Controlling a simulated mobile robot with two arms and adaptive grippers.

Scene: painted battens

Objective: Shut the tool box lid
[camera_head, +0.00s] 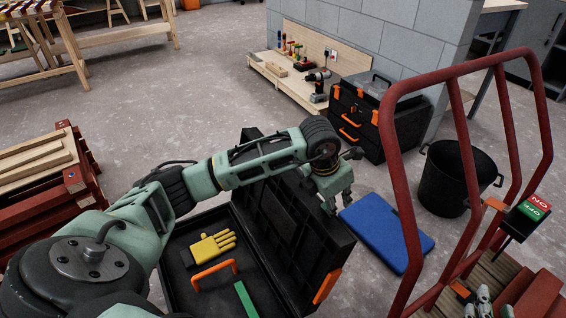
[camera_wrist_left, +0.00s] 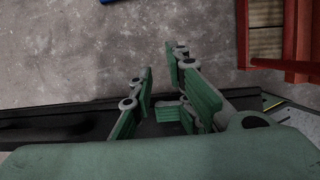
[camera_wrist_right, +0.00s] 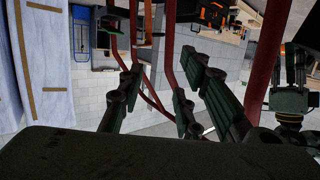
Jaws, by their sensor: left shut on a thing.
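The black tool box (camera_head: 183,289) stands open on the floor. Its lid (camera_head: 283,225) is raised, tilted up along the box's right side, with an orange latch (camera_head: 327,286) on its edge. My left arm reaches across the open box. My left gripper (camera_head: 332,203) is at the lid's far upper edge. In the left wrist view, its fingers (camera_wrist_left: 160,85) are spaced apart with the dark lid edge (camera_wrist_left: 60,125) between them. My right gripper (camera_head: 490,303) is at the bottom right, away from the box. The right wrist view shows its fingers (camera_wrist_right: 160,92) apart and empty.
Inside the box lie a yellow glove (camera_head: 212,246), an orange handle (camera_head: 213,272) and a green piece (camera_head: 245,299). A blue case (camera_head: 388,230) lies right of the lid. A black bucket (camera_head: 455,180) and red rail (camera_head: 402,195) stand right. Stacked red battens (camera_head: 75,190) stand left.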

